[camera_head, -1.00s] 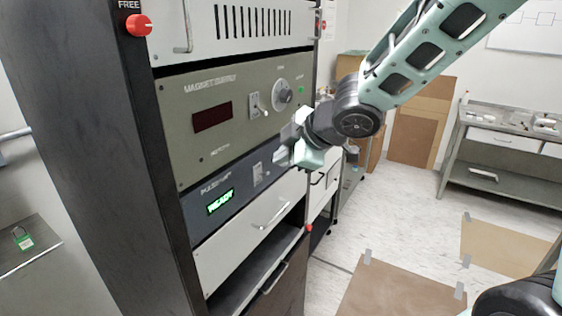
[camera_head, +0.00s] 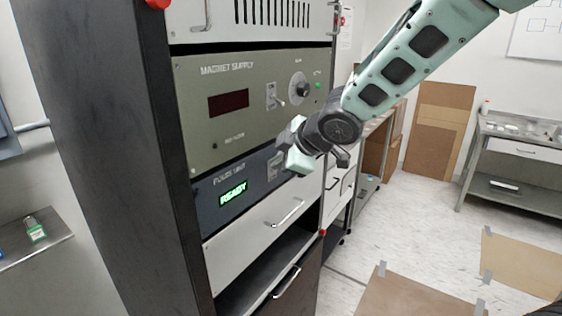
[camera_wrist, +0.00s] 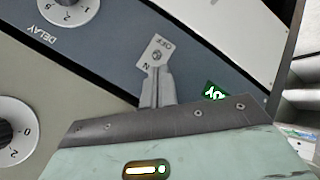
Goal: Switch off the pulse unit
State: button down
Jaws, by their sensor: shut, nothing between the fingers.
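The pulse unit (camera_head: 210,213) is a dark blue-grey panel in the rack with a lit green READY display (camera_head: 233,193). Its switch plate (camera_head: 274,166) is at the right of the display, partly covered by my gripper (camera_head: 288,158). In the wrist view, the light switch plate (camera_wrist: 164,43) carries OFF at its upper end, with the other end partly hidden by the fingers. My gripper (camera_wrist: 157,82) is shut and empty, its tips at the lower part of the plate. I cannot tell whether they touch the lever, or which way it points. Part of the display (camera_wrist: 216,91) shows beside the gripper.
The magnet supply (camera_head: 225,145) sits directly above, with its own toggle switch (camera_head: 274,96) and knob (camera_head: 299,88) close to my arm. A drawer with a handle (camera_head: 286,213) is below. The floor to the right has brown sheets (camera_head: 415,297) taped down.

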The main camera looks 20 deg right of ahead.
jog(key=shift+f+b, duration=0.25)
jog(key=shift+b, duration=0.3)
